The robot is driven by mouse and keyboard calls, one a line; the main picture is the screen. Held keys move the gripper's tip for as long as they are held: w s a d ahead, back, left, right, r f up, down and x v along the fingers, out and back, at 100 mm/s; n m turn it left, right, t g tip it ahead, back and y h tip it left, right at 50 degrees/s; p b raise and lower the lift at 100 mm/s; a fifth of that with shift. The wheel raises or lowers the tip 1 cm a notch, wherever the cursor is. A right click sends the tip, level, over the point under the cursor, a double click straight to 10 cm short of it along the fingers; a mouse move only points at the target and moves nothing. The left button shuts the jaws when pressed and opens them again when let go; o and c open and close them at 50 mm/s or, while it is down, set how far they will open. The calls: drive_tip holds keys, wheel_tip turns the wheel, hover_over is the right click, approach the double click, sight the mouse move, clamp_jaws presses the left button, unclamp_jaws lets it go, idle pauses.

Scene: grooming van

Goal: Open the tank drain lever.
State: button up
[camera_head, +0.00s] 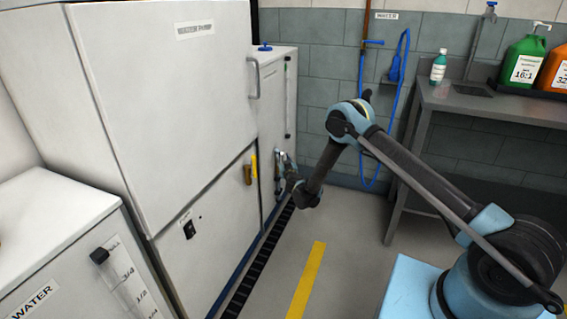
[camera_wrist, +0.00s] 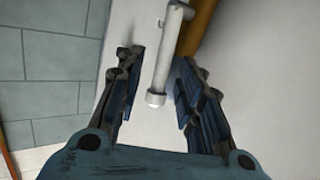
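A pale metal bar (camera_wrist: 170,55) sticks out from a white panel in the wrist view, its rounded free end toward me. It is probably the drain lever, though no label on it is readable. My gripper (camera_wrist: 158,85) is open, with one dark finger on each side of the bar; a gap shows on both sides. In the head view my gripper (camera_head: 284,163) is at the lower front of the narrow white cabinet (camera_head: 271,110), and the bar is mostly hidden there. A yellow-brown upright piece (camera_wrist: 196,28) stands just right of the bar.
A large white cabinet (camera_head: 165,110) stands left of my gripper, with a yellow handle (camera_head: 254,165) and a brown one (camera_head: 247,175) near its edge. A floor drain grate (camera_head: 257,262) runs along its base. A grey bench (camera_head: 490,105) with bottles stands right. The middle floor is clear.

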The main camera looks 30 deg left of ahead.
drive_tip(key=shift+s+d, duration=0.1)
drive_tip(key=v, duration=0.7)
drive_tip(key=shift+c, duration=0.3)
